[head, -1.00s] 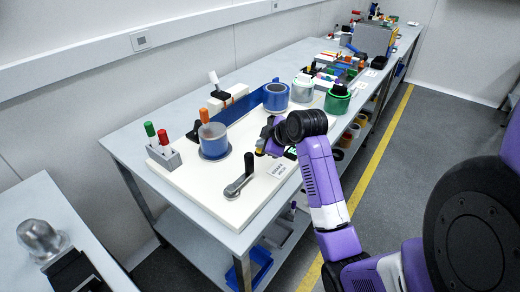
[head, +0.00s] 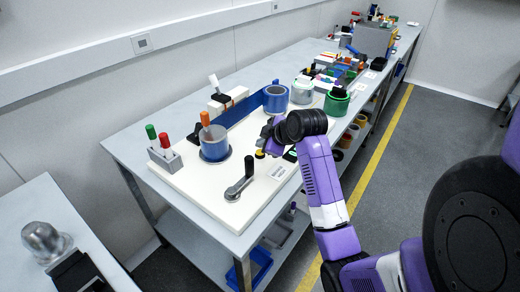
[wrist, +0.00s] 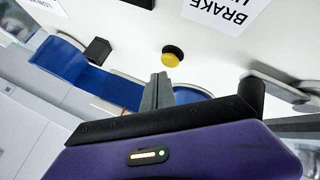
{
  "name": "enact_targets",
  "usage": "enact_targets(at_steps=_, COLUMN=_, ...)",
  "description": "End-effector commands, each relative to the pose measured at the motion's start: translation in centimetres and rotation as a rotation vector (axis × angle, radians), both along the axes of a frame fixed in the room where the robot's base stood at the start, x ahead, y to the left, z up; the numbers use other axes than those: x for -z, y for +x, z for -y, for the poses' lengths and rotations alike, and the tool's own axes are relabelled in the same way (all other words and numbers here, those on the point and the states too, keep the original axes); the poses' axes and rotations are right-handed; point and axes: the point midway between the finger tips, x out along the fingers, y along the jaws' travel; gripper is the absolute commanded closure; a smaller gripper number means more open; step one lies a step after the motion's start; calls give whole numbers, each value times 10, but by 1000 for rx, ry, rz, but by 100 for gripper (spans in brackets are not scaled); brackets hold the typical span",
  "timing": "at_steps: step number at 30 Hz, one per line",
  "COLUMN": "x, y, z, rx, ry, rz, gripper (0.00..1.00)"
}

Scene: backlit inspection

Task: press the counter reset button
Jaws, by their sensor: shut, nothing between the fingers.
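The yellow push button (wrist: 171,57) sits in a dark round base on the white board, just beyond my fingertips in the wrist view. It also shows in the head view (head: 259,154), close below my gripper. I cannot tell from the frames whether this is the counter reset button; no label for it is readable. My gripper (wrist: 160,84) is shut and empty, its grey fingers together and pointing at the board. The fingertips appear apart from the button. In the head view my gripper (head: 266,136) is partly hidden by my own wrist.
A crank lever (head: 240,181) with an upright black handle stands in front. A printed card (head: 280,172), partly reading "BRAKE", lies beside it. A blue-ringed cup (head: 214,146) holding an orange-handled tool is left, and a blue ring (head: 276,98) is behind. The front board corner is clear.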

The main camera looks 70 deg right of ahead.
Motion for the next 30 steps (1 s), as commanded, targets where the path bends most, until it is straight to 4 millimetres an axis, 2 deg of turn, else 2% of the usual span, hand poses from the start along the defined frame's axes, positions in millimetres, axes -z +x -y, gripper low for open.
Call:
enact_targets(at_steps=9, x=-2, y=0, z=0, rx=0, ry=0, rz=0, gripper=100)
enact_targets(at_steps=24, x=-47, y=1, z=0, rx=-1, ry=-1, rz=1, gripper=100)
enact_targets(at_steps=30, x=-51, y=0, z=0, rx=0, ry=0, rz=0, gripper=100)
